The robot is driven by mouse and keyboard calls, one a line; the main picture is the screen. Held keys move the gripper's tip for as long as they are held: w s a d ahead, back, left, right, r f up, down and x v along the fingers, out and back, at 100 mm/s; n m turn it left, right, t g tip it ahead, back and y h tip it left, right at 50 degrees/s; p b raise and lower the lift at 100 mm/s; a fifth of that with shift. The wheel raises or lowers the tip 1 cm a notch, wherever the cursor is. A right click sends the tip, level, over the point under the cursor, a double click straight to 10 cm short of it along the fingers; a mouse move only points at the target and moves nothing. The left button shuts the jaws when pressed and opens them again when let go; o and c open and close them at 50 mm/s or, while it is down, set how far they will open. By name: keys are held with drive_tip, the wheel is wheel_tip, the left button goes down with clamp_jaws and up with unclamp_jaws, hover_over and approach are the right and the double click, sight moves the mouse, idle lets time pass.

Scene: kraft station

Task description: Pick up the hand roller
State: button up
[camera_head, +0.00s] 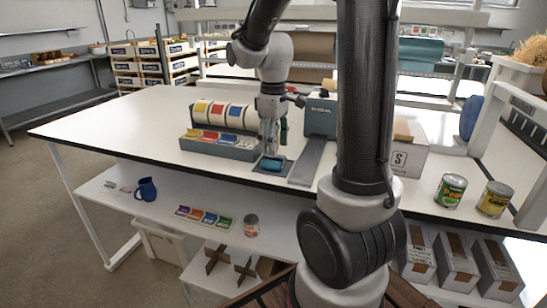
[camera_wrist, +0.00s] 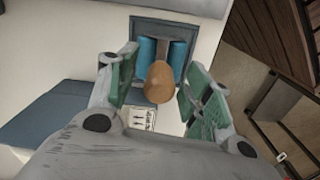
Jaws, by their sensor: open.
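The hand roller (camera_wrist: 159,84) shows in the wrist view as a rounded brown wooden handle with blue roller surface on both sides behind it. It sits in a dark blue-grey square tray (camera_wrist: 197,30). In the head view the roller's blue part (camera_head: 272,163) shows in the tray near the table's front edge. My gripper (camera_head: 269,148) is above it, pointing down. In the wrist view my gripper (camera_wrist: 158,90) is open, with a green-padded finger on each side of the handle. I cannot tell whether either finger touches it.
A blue-grey rack (camera_head: 222,147) with colored rolls and cards stands just left. A dark grey device with a sloped plate (camera_head: 312,158) stands close on the right. A cardboard box (camera_head: 405,155) and two cans (camera_head: 451,190) are farther right. The table's left part is clear.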

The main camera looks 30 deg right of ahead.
clamp_jaws()
idle(0.3)
wheel_tip(320, 180, up, 10)
idle(0.4)
